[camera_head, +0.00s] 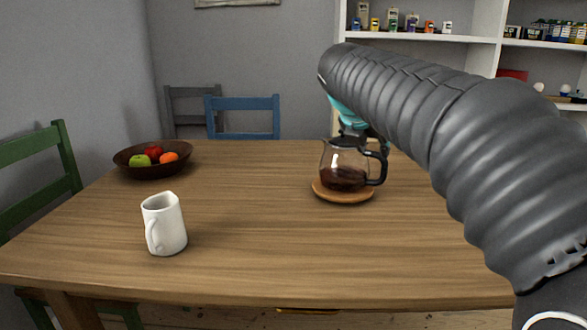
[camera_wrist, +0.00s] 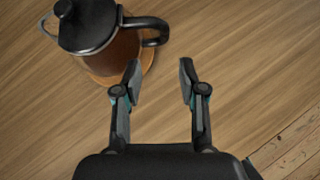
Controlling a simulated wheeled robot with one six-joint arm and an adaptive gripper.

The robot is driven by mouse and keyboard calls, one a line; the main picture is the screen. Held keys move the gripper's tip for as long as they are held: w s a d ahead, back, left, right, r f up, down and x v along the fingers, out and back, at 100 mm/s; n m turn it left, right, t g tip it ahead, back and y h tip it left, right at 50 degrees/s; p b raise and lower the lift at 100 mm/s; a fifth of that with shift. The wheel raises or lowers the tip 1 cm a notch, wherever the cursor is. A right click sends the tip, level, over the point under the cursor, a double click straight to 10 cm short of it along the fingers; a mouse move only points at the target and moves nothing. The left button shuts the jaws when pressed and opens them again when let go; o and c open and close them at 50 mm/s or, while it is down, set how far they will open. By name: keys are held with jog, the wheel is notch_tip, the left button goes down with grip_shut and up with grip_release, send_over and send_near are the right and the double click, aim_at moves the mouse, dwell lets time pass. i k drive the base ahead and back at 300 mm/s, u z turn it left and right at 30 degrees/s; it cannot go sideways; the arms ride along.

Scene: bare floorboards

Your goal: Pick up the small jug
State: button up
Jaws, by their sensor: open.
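The small white jug (camera_head: 164,224) stands upright on the wooden table at the front left in the head view, its handle toward the lower left. It does not show in the wrist view. My gripper (camera_wrist: 159,78) is open and empty in the wrist view, above the table. A glass coffee pot (camera_head: 345,165) lies just beyond its left finger, and it also shows at the top left of the wrist view (camera_wrist: 112,50). In the head view my arm hides most of the gripper, which is far to the right of the white jug.
The coffee pot holds dark liquid and stands on a round wooden trivet (camera_head: 329,194). A dark bowl (camera_head: 126,161) with several fruits is at the back left. Chairs, one blue (camera_head: 243,104) and one green (camera_head: 38,175), surround the table (camera_head: 250,240). The table between jug and pot is clear.

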aim_at(166, 234)
jog(key=u, duration=1.35)
